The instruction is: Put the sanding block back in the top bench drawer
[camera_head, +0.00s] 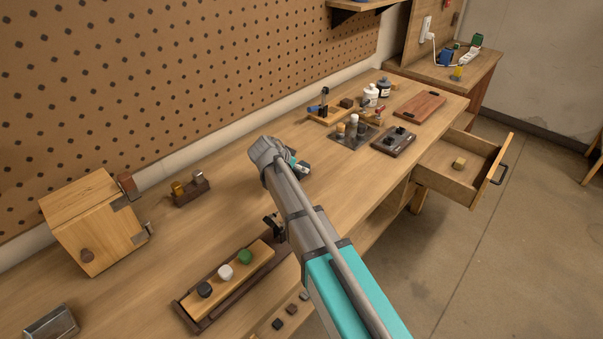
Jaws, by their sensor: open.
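The bench drawer (441,181) at the right end of the bench is pulled open. A small tan block (459,163), which looks like the sanding block, lies on the drawer floor, apart from my gripper. My gripper (273,226) shows only as dark parts beside my arm, over the bench's front middle. My arm hides most of it. It is open, and I see nothing held in it.
A wooden cabinet (97,225) stands at the left. A tray with several knobs (228,285) lies at the bench front. Bottles (371,95), a dark button board (394,140) and a reddish board (419,106) crowd the far end. The floor beyond the drawer is clear.

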